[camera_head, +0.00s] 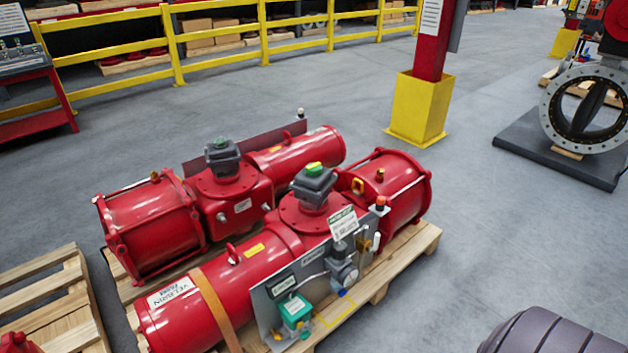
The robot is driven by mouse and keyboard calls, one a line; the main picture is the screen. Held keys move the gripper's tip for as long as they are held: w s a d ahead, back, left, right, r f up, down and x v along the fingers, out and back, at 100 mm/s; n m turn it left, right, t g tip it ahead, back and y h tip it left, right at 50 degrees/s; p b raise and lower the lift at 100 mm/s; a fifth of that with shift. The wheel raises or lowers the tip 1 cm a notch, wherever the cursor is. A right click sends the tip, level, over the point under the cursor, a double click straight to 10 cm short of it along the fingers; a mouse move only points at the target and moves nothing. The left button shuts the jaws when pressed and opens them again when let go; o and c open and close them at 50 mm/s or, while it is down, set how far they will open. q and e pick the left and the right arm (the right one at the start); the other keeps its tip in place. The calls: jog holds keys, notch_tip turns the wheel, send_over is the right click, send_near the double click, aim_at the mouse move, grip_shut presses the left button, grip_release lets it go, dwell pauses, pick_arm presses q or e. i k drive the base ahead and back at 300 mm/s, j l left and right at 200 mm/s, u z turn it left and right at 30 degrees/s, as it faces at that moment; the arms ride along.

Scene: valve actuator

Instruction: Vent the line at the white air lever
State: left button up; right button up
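Two red valve actuators lie side by side on a wooden pallet (408,262). The nearer actuator (262,262) carries a grey panel (262,303) with tubing, a round gauge-like fitting (345,272) and a green-topped box (295,310). A small white upright piece (376,241), which looks like the white air lever, is at the panel's right end, below a red-orange cap (381,202). It is too small to tell its exact position. A white tag (343,224) hangs just left of it. Neither gripper shows in the head view.
A red post in a yellow base (419,108) stands behind the actuators. A large ring-shaped valve (554,125) stands on a dark plinth at right.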

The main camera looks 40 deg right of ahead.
aim_at(371, 250)
jog(key=z, duration=1.65)
jog(key=i+l, duration=0.2)
